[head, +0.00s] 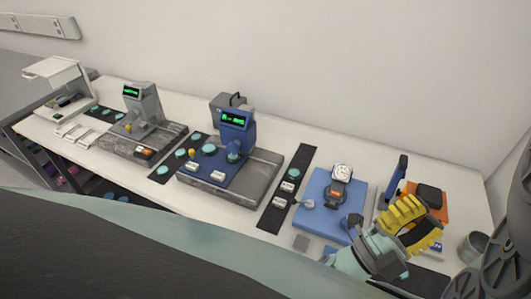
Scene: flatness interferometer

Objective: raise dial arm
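A dial gauge (342,171) with a round white face stands on a blue plate (318,214), right of centre in the head view. A dark holder with an orange label (335,194) is just below the face. The dial's arm is too small to make out clearly, and I cannot tell its height. My gripper (424,222), with yellow ribbed fingers on a teal and grey wrist, is in front and to the right of the gauge, apart from its face. I see nothing clearly held.
A blue upright (398,171) and an orange block with a dark top (431,193) stand behind my gripper. A grey cup (474,246) is at the right edge. A black strip (296,170) with small parts lies left of the plate. Two instruments with green screens stand farther left.

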